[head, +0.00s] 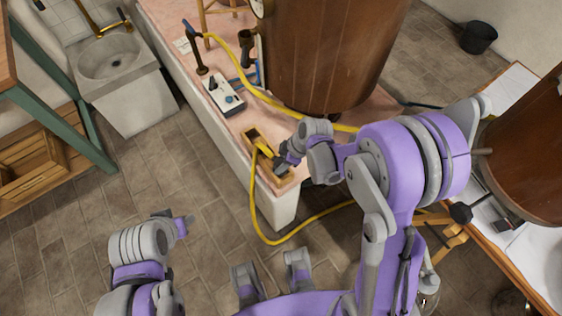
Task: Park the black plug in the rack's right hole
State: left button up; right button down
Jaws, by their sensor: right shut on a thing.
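The wooden rack (250,134) is a narrow open-topped block near the corner of the pink-topped bench. A yellow cable end (264,148) stands at its middle and its cable hangs over the bench edge. My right gripper (281,163) is low over the right end of the rack, shut on a small dark thing, which looks like the black plug. The fingers hide most of it and the right hole, so I cannot tell whether it is in the hole. My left gripper (186,222) is over the floor, away from the bench, and its jaw opening is unclear.
A yellow hose (268,99) runs past the vat. The yellow cable (256,205) loops over the floor. A stone sink (110,62) is at upper left.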

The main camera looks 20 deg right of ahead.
jog(key=shift+f+b, duration=0.7)
jog(key=shift+b, duration=0.2)
dwell(2.2)
jog(key=shift+c, duration=1.5)
grip_release()
jog(key=shift+r, duration=0.1)
jog(key=shift+r+p, duration=2.4)
jog(key=shift+r, duration=1)
